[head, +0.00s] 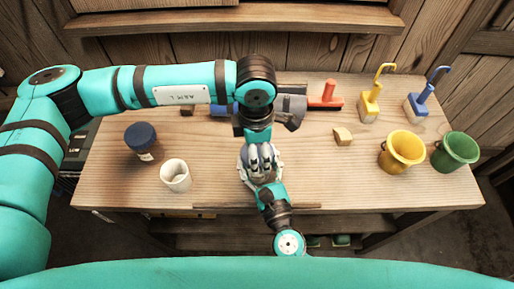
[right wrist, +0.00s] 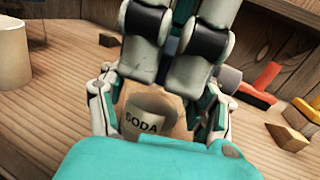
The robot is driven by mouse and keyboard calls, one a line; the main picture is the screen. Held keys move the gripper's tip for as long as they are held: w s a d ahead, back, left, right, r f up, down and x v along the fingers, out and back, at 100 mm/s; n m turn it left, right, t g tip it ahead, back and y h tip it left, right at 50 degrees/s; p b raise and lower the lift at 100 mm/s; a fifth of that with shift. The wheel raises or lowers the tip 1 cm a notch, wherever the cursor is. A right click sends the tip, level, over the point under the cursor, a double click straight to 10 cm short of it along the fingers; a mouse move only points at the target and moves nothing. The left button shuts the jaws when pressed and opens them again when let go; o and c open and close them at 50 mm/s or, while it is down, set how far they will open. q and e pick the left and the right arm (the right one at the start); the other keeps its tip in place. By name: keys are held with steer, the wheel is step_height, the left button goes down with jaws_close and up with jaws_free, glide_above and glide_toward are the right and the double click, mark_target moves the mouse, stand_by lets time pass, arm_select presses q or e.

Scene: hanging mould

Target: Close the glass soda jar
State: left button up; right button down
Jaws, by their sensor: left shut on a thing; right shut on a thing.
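The glass soda jar (right wrist: 143,123), with a dark SODA label, stands between the fingers of my right gripper (right wrist: 158,113) in the right wrist view. That gripper is shut on the jar. In the head view my right gripper (head: 264,184) reaches in from the front edge of the table and hides most of the jar. My left gripper (head: 262,158) comes down from above, its fingers close over the jar's top. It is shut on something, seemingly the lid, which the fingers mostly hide. Whether the lid touches the jar's rim cannot be told.
A blue-lidded jar (head: 143,141) and a pale cup (head: 175,175) stand at the left. A wooden block (head: 342,136), a yellow bucket (head: 402,151) and a green bucket (head: 455,151) are at the right. A red-headed tool (head: 325,96) lies behind.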

arm_select(q)
steer(key=m, duration=0.4)
arm_select(e)
steer(key=shift+a+r, duration=0.1)
arm_select(q)
steer(key=o, duration=1.3)
steer(key=shift+r, duration=0.1)
steer(key=shift+r, duration=2.15)
steer(key=shift+c, duration=0.2)
